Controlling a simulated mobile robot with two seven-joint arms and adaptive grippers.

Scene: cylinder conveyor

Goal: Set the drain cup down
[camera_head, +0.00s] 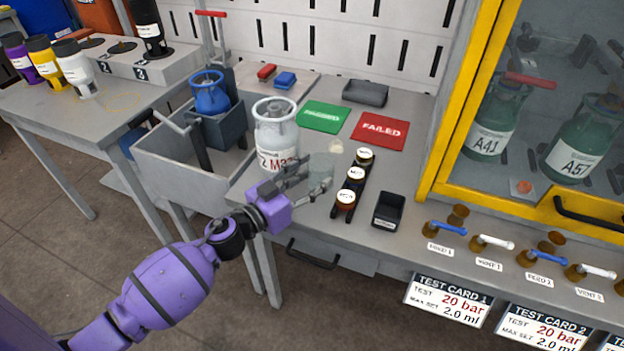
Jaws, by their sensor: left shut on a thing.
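The drain cup (321,168) looks like a small, clear, greyish cup and is hard to make out against the grey bench. My left gripper (316,180) is shut on it, with the fingers on the cup's lower part. The cup is just right of a white-grey cylinder (276,138) and left of a black rack of round-capped jars. I cannot tell whether its base touches the bench top. My right gripper is not in view.
The jar rack (354,180) and an empty black tray (388,210) stand right of the cup. Green PASSED (325,117) and red FAILED (379,131) mats lie behind. A grey bin (180,165) is left. A yellow-framed cabinet (440,150) and valve handles (497,242) are further right.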

